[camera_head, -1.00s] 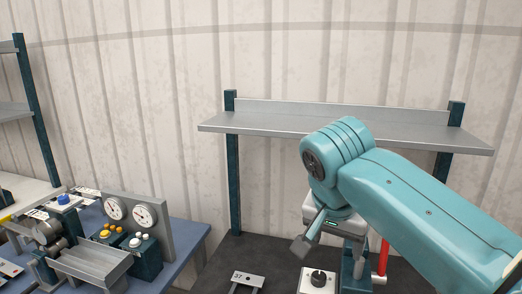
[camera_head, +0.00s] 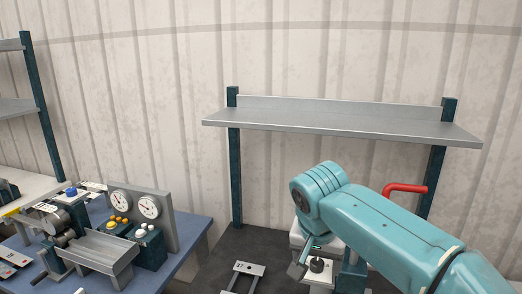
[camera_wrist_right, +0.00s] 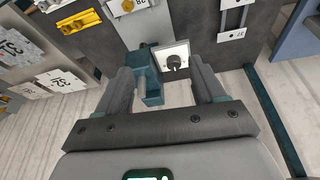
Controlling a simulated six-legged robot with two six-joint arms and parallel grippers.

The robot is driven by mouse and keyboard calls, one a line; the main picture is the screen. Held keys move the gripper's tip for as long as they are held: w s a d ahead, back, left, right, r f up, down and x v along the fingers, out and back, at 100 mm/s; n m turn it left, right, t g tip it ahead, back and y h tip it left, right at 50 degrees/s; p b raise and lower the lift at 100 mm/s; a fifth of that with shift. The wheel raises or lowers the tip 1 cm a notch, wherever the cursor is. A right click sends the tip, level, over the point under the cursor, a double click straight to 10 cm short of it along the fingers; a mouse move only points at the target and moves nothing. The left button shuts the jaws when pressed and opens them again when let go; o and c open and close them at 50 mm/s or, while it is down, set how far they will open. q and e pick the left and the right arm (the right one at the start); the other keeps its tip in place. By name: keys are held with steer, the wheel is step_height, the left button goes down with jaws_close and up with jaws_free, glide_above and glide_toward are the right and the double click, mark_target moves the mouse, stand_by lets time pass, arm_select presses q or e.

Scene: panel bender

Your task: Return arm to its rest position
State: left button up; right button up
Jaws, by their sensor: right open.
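My right arm comes in from the lower right of the head view, bent down at its teal wrist joint. My right gripper (camera_head: 306,262) points down over the dark bench, partly hidden by my own arm. In the right wrist view its two grey fingers (camera_wrist_right: 164,75) stand wide apart with nothing gripped. A white panel with a black knob (camera_wrist_right: 174,62) and a teal block (camera_wrist_right: 150,88) show in the gap between them. The knob also shows beside the gripper in the head view (camera_head: 317,265). My left gripper is in neither view.
A grey shelf (camera_head: 340,118) spans the wall behind. A red bent handle (camera_head: 405,188) stands behind my right arm. A small stand marked 37 (camera_head: 247,268) is left of the gripper. A blue table (camera_head: 190,245) at left carries gauges (camera_head: 135,204) and a metal trough (camera_head: 100,250).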

steer(key=s+a+f+n+g+y, duration=0.1)
steer(key=s+f+n+y, duration=0.1)
steer(key=f, duration=1.3)
steer(key=s+a+f+n+g+y, duration=0.1)
steer(key=s+f+g+y, duration=0.15)
steer(key=f, duration=1.15)
steer(key=s+d+f+m+y, duration=0.1)
steer(key=s+f, duration=0.7)
steer(key=s, duration=0.3)
steer(key=s+d+f, duration=0.2)
steer(key=s+f, duration=0.6)
steer(key=s, duration=0.2)
step_height(320, 180, down, 9)
steer(key=b, duration=1)
steer(key=shift+w+a+r, duration=0.2)
steer(key=shift+a, duration=0.05)
steer(key=shift+t, duration=0.25)
